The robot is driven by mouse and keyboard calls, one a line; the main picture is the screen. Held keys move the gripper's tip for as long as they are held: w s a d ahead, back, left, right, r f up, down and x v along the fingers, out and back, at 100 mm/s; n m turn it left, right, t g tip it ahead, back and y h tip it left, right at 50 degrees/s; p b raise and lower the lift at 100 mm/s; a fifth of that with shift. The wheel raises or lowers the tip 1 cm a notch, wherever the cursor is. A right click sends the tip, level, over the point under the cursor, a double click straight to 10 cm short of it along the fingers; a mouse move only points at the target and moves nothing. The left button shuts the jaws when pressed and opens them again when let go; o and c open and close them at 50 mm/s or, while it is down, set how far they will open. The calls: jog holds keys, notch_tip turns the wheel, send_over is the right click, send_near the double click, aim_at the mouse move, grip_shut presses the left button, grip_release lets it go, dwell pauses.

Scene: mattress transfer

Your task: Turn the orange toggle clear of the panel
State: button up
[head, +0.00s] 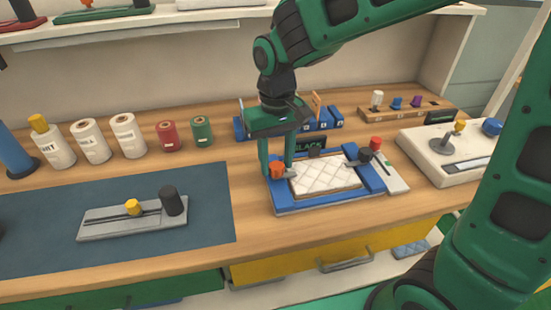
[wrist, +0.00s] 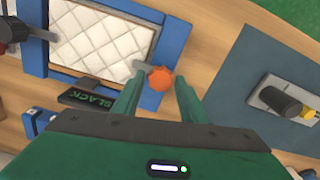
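The orange toggle (head: 277,171) sits at the left edge of the blue frame (head: 292,207), beside the white quilted panel (head: 326,177). In the wrist view the orange toggle (wrist: 160,79) has a short grey arm (wrist: 142,67) that reaches over the panel's edge (wrist: 105,40). My gripper (head: 277,172) is low over the toggle, fingers pointing down. In the wrist view my gripper (wrist: 160,82) is open, with the orange knob between its fingertips and slim gaps at its sides. A black toggle (head: 365,155) at the frame's far side also has its arm over the panel.
A sign (head: 310,142) stands behind the frame, close to my fingers. A blue rack (head: 325,120) is further back. A red-topped tool (head: 376,142) lies right of the frame. A grey slider (head: 135,217) rests on the dark mat (head: 50,200). Wood left of the frame is clear.

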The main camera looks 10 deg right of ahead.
jog(key=c, duration=0.7)
jog(key=shift+c, duration=0.2)
jog(key=shift+n, duration=0.3)
jog(key=n, duration=1.7)
jog(key=shift+w+d+r, duration=0.1)
